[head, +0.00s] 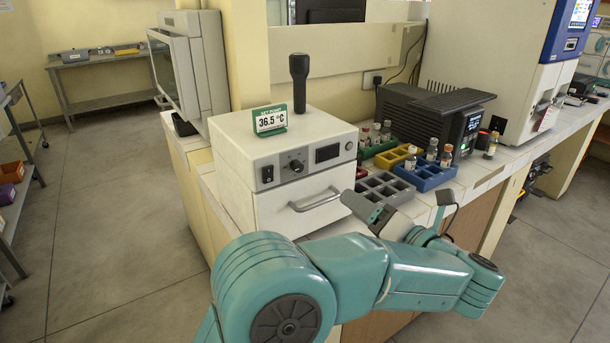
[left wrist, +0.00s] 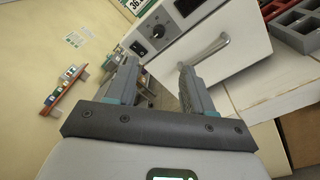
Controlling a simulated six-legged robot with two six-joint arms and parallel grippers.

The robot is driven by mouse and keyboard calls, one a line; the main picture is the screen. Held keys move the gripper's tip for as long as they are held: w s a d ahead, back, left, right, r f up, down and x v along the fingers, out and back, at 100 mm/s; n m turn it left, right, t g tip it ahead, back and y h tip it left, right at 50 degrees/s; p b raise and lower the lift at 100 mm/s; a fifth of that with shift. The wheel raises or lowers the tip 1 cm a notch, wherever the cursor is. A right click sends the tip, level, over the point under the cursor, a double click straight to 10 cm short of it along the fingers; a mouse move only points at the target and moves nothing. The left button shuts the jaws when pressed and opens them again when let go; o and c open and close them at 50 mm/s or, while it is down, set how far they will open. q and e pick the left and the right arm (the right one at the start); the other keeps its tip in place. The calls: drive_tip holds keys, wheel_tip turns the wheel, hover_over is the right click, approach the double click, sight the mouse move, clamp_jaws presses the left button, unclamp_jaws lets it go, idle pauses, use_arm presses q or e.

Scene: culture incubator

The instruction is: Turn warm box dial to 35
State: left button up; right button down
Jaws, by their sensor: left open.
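The warm box (head: 285,165) is a white cabinet at the near end of the bench, with a silver handle. Its small dark dial (head: 296,165) sits on the front panel between a black switch (head: 267,174) and a dark display (head: 327,152). A set point sign (head: 269,120) on top reads 36.5 °C. In the left wrist view the dial (left wrist: 158,31) is beyond the fingertips. My left gripper (left wrist: 158,70) is open and empty, apart from the box. In the head view its arm crosses in front of the bench. My right gripper is not in view.
A dark knobbed post (head: 299,80) stands on top of the box. The silver door handle (head: 315,200) juts out below the panel. Open floor lies left.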

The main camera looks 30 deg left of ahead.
sight(300, 169)
use_arm(q)
drive_tip(key=p+x, duration=0.3)
drive_tip(key=x, duration=1.3)
drive_tip(key=shift+a, duration=0.15)
drive_tip(key=shift+s, duration=0.1)
clamp_jaws()
